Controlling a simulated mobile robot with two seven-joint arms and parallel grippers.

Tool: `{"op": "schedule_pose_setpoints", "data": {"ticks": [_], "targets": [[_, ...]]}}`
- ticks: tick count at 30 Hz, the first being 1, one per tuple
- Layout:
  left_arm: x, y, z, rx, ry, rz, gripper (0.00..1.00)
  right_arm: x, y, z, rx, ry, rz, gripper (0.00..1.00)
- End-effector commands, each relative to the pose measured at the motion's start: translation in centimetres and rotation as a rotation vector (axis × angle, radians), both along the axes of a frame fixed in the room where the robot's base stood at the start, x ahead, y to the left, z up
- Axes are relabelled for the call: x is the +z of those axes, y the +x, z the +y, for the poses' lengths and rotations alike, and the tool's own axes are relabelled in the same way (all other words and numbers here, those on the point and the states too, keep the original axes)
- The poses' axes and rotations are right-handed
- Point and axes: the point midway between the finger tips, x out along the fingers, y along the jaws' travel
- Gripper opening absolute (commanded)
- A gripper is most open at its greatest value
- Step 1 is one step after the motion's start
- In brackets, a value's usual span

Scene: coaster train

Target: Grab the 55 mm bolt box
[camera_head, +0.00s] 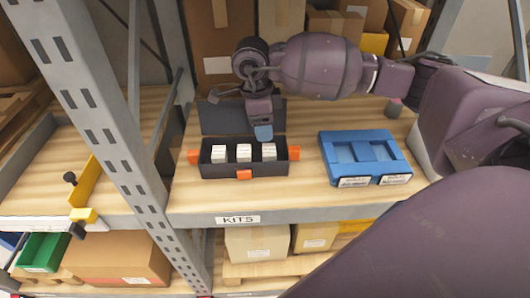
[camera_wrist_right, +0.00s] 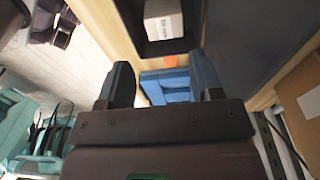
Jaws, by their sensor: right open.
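A dark open case (camera_head: 240,170) with orange latches sits on the wooden shelf, its lid raised behind it. Three small white boxes stand in a row inside it: a left one (camera_head: 219,154), a middle one (camera_head: 244,153) and a right one (camera_head: 269,152). Their labels are too small to read, so I cannot tell which is the 55 mm bolt box. My right gripper (camera_head: 263,131) points down just above the right box, apart from it. In the wrist view my right gripper (camera_wrist_right: 160,76) is open and empty, with one white box (camera_wrist_right: 163,20) beyond the fingertips. My left gripper is out of view.
A blue tray (camera_head: 339,172) with recesses lies right of the case. Cardboard boxes (camera_head: 207,60) stand behind the case. A metal upright (camera_head: 100,120) stands at the left. The shelf edge carries a KITS label (camera_head: 238,219); more boxes are below.

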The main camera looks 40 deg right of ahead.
Motion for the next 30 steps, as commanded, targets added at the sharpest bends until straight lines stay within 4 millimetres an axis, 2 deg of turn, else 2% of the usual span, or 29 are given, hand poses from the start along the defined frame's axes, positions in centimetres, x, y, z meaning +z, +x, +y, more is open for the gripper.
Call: {"op": "schedule_pose_setpoints", "data": {"ticks": [5,13,20,30], "targets": [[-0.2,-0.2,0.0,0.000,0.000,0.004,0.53,-1.0,0.0,-0.6,-0.001,-0.023,-0.001,0.60],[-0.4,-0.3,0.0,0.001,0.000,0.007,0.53,-4.7,-0.3,-1.0,-0.001,-0.021,0.000,0.60],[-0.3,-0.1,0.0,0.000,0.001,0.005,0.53,-6.0,-0.3,-1.1,-0.001,-0.019,-0.003,0.60],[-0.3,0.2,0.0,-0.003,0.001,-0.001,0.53,-10.3,-0.4,-1.5,-0.001,-0.019,0.000,0.60]]}}
